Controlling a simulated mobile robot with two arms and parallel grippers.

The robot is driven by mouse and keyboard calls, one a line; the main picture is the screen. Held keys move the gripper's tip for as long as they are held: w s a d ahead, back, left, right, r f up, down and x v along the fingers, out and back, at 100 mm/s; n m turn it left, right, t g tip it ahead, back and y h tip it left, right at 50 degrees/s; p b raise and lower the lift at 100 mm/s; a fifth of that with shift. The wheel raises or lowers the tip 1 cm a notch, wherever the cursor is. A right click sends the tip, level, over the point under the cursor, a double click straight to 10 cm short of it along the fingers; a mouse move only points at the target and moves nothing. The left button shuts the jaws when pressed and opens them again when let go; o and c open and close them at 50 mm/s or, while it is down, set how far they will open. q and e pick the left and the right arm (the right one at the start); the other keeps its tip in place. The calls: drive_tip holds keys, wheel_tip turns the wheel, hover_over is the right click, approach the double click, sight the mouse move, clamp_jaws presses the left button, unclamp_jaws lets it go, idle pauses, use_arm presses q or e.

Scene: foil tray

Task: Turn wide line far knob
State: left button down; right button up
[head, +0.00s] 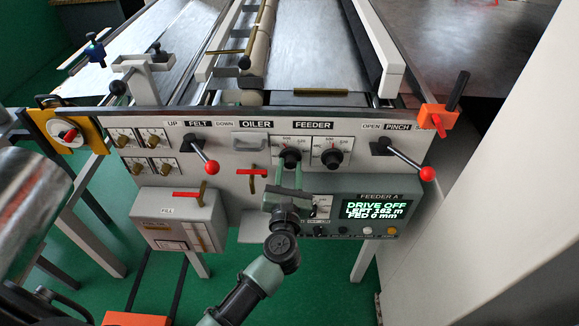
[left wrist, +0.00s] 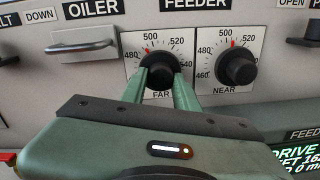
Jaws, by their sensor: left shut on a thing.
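The black far knob (head: 290,157) is the left one of two under the FEEDER label on the grey panel. My left gripper (head: 289,178) is shut on it, with one green finger on each side. In the left wrist view the far knob (left wrist: 160,76) shows between the fingers (left wrist: 159,88), above the partly covered FAR label. Its dial shows 480, 500 and 520, with a red mark just below 500. The near knob (head: 332,156) is to its right, untouched. My right gripper is not in view.
A red-ball FELT lever (head: 211,167) is left of the knobs and a red-ball PINCH lever (head: 427,174) is right. The display (head: 376,211) below right reads DRIVE OFF. A red-handled valve (head: 252,174) is close to my gripper's left. An oiler handle (head: 252,142) sits above.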

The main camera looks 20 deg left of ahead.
use_arm(q)
drive_tip(key=m+p, duration=0.3)
drive_tip(key=shift+r+m, duration=0.15)
drive_tip(key=shift+m, duration=0.15)
drive_tip(key=shift+m+p, duration=0.65)
drive_tip(key=shift+m, duration=0.45)
drive_tip(key=c, duration=1.1)
unclamp_jaws()
drive_tip(key=shift+o, duration=0.2)
